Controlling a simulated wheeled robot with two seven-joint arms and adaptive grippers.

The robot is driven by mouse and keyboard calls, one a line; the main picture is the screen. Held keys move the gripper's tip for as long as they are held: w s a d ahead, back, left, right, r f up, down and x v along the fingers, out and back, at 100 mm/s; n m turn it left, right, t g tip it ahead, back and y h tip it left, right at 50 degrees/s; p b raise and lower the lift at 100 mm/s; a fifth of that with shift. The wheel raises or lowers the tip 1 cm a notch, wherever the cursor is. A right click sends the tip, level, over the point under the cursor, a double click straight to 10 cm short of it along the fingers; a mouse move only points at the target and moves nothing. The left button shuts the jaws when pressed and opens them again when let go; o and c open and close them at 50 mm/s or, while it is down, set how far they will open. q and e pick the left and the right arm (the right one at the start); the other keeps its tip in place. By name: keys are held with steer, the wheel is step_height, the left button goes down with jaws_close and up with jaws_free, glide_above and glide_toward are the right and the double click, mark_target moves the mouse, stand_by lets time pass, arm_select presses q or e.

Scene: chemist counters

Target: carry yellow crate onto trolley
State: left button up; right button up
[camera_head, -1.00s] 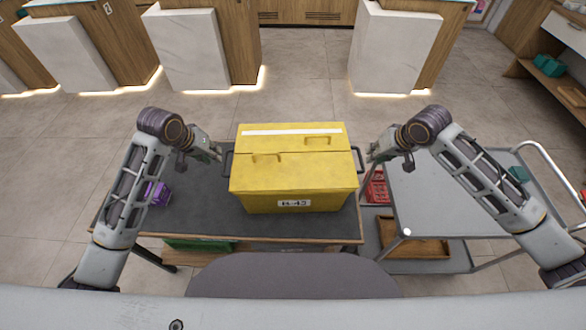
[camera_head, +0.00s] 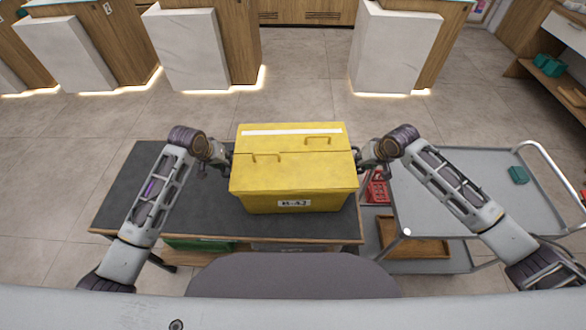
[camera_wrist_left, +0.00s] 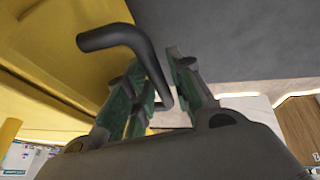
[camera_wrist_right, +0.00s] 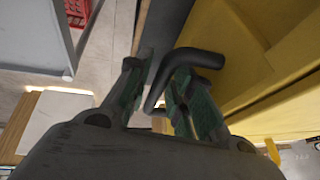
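The yellow crate (camera_head: 293,172), lidded and labelled, sits upright on the dark-topped table (camera_head: 200,222). The grey trolley (camera_head: 408,185) stands right of the table. My left gripper (camera_head: 225,160) is at the crate's left side. In the left wrist view its fingers are apart, with the dark crate handle (camera_wrist_left: 146,58) between them. My right gripper (camera_head: 362,160) is at the crate's right side. In the right wrist view its fingers are apart, with the other handle (camera_wrist_right: 165,75) between them. I see no firm closure on either handle.
A small teal box (camera_head: 518,175) lies on the trolley's top, which is otherwise largely clear. A red basket (camera_head: 377,188) and a brown tray (camera_head: 415,247) are lower down there. A purple item (camera_head: 149,187) shows behind my left arm. White counters stand beyond open floor.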

arm_select(q)
steer(key=shift+f, duration=0.1)
jaws_close()
arm_select(e)
jaws_close()
arm_select(q)
steer(key=shift+w, duration=0.15)
arm_select(e)
steer(key=shift+w+r, duration=0.1)
steer(key=shift+w, duration=0.05)
